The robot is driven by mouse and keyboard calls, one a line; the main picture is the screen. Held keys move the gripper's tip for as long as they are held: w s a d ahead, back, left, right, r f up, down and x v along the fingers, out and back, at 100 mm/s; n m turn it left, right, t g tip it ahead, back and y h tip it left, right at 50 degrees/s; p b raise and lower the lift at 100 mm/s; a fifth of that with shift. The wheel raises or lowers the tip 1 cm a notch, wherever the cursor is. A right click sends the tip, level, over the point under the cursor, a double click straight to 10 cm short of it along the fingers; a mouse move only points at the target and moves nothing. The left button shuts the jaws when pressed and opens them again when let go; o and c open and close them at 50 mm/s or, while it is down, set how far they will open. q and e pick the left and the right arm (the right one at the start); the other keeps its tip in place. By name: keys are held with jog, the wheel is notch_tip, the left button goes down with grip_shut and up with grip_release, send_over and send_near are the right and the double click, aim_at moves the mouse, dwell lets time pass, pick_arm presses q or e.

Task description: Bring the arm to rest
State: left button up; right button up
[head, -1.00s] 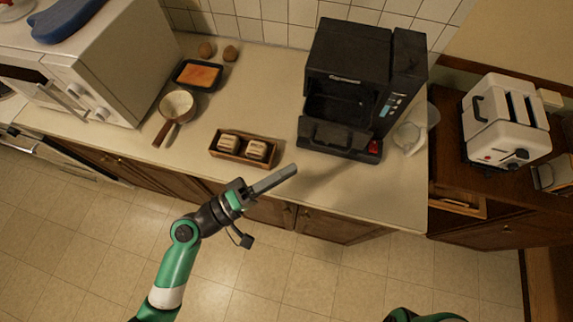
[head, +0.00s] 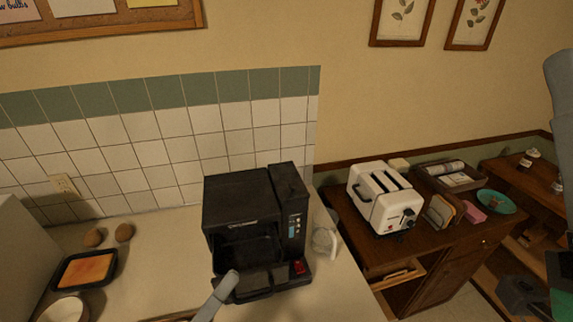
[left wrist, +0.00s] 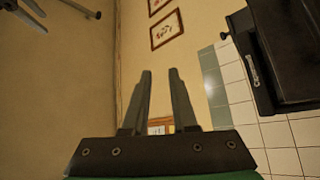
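My left gripper (head: 216,296) shows only as a grey fingertip at the bottom of the head view, in front of the black coffee machine (head: 240,215). In the left wrist view its two fingers (left wrist: 162,100) stand apart with nothing between them. My right gripper (head: 560,110) rises at the right edge of the head view as a grey finger, partly cut off. Its opening cannot be made out.
A glass jug (head: 323,240) stands right of the coffee machine. A white toaster (head: 385,197) stands on the wooden cabinet. Tiled wall (head: 150,150) stands behind the counter.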

pick_arm(q)
jog(key=s+a+r+m+t+y+p, duration=0.1)
jog(key=r+p, duration=0.4)
jog(key=r, duration=1)
jog(key=s+a+r+m+t+y+p, duration=0.1)
jog(key=a+r+t+y+p, duration=0.3)
jog(key=r, duration=1.1)
jog(key=s+a+r+m+t+y+p, duration=0.2)
jog(key=r+y+p, duration=0.4)
jog(key=r, duration=1)
jog(key=a+m+t+p, duration=0.1)
jog(key=t, duration=0.1)
jog(key=shift+a+t+p, duration=0.25)
jog(key=shift+t+p, duration=0.05)
jog(key=shift+p, duration=0.1)
jog(key=shift+s, duration=0.1)
